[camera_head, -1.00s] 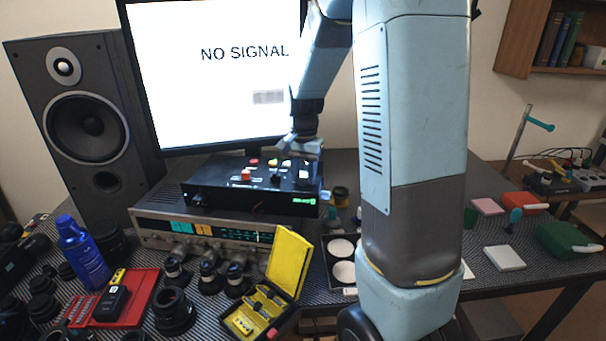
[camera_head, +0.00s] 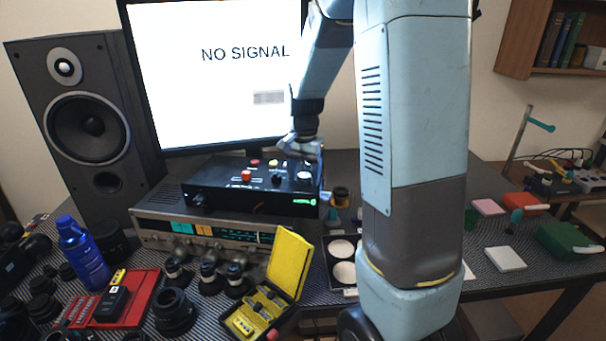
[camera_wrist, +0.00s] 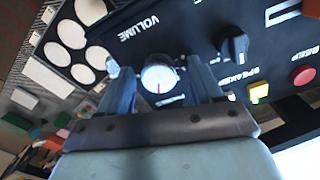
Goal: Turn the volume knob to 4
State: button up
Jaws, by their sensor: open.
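The volume knob (camera_wrist: 159,78) is a round white dial with a red pointer mark, under the word VOLUME on a black control box (camera_head: 225,180). It also shows in the head view (camera_head: 304,175) at the box's right end. My gripper (camera_wrist: 160,76) is open, with one finger on each side of the knob in the wrist view. I cannot tell whether the fingers touch it. In the head view my gripper (camera_head: 300,150) is above the right part of the box. The scale numbers around the knob are too small or hidden to read.
A black speaker knob (camera_wrist: 238,46), a yellow button (camera_wrist: 257,91) and a red beep button (camera_wrist: 303,76) are beside the volume knob. The box sits on a silver receiver (camera_head: 160,228). A monitor (camera_head: 215,75) stands behind. An open yellow case (camera_head: 285,262) stands in front.

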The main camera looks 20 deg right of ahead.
aim_at(304, 175)
notch_tip(304, 175, up, 14)
jog(key=shift+f, duration=0.15)
dwell(0.4)
dwell(0.3)
jog(key=s+a+r+n+t, duration=0.1)
jog(key=s+n+t, duration=0.1)
jog(key=s, duration=0.6)
jog(key=s+a+r+n+t, duration=0.1)
jog(key=s+a+n, duration=0.1)
jog(key=s+n, duration=0.2)
jog(key=s+a+r+n+t, duration=0.1)
jog(key=s+a+n+t, duration=0.1)
jog(key=s, duration=0.9)
jog(key=shift+s+n+t, duration=0.3)
jog(key=shift+s+n, duration=0.05)
jog(key=shift+n, duration=0.15)
jog(key=shift+r, duration=0.1)
